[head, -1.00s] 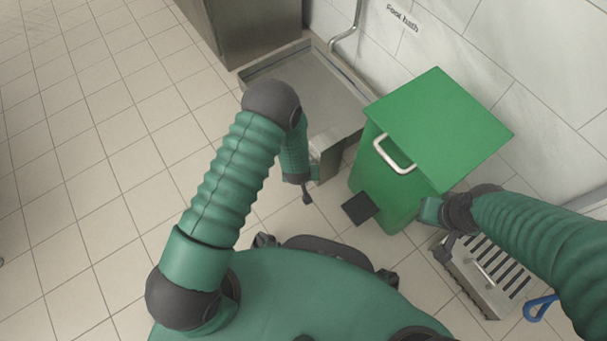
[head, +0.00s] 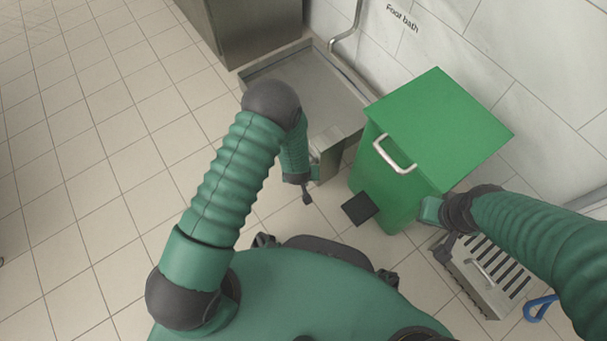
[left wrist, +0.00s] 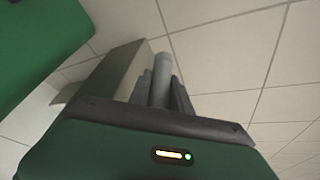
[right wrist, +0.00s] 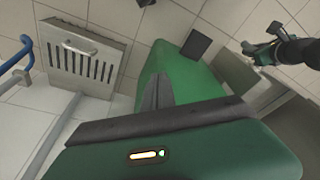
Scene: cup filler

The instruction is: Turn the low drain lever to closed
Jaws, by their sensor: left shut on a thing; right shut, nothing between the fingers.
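The drain lever (left wrist: 161,80) shows in the left wrist view as a grey rounded bar between the dark fingers of my left gripper (left wrist: 170,95). The gripper is shut on it, beside a metal box-like part. In the head view my left gripper (head: 316,170) is low at the near corner of the foot bath (head: 300,85), and the lever is hidden there. I cannot tell the lever's setting. My right gripper (head: 431,210) is shut and empty, beside the green bin. Its closed fingers show in the right wrist view (right wrist: 158,92).
The green pedal bin (head: 440,125) stands right of the foot bath, close to both grippers, with its black pedal (head: 361,208) in front. A slotted metal box (head: 478,275) and a blue handle (head: 540,308) are at the right. The tiled floor (head: 95,150) at left is clear.

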